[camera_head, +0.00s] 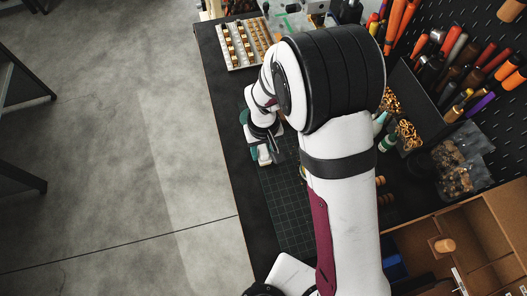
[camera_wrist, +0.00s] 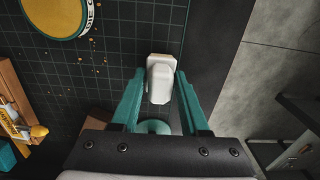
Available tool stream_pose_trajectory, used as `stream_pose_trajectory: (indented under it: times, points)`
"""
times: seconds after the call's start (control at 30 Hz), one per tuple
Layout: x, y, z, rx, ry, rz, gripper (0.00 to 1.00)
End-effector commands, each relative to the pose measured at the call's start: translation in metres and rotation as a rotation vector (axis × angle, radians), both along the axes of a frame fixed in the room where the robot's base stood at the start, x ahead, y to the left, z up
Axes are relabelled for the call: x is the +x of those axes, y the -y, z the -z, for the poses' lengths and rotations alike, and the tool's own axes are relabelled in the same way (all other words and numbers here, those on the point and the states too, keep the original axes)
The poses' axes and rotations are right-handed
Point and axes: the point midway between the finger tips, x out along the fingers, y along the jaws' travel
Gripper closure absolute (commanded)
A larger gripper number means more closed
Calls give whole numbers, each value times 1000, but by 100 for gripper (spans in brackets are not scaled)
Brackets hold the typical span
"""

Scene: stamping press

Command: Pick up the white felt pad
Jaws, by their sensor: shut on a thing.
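The white felt pad (camera_wrist: 160,78) is a small pale block with rounded edges in the wrist view. It sits between the two teal fingers of my gripper (camera_wrist: 161,74), which are shut on it. The dark gridded cutting mat (camera_wrist: 110,62) shows behind it; I cannot tell whether the pad touches the mat. In the head view my gripper (camera_head: 264,157) is small and low at the bench's left side, with a white piece between its fingers. My arm hides much of the bench there.
A round yellow-topped tin (camera_wrist: 57,14) lies on the mat, with small crumbs near it. A tray of stamps (camera_head: 245,42) stands at the back left of the bench. Tools and bins fill the right side. The bench's left edge is close to my gripper.

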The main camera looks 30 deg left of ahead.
Motion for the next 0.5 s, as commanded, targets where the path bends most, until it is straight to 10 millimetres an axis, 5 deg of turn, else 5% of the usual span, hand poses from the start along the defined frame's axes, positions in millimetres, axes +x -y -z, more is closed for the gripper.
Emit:
stream_pose_trajectory:
  times: [0.1, 0.5]
  points:
    - [0, 0, 0, 0, 0, 0, 100]
    - [0, -1, -9, 1, 1, 1, 100]
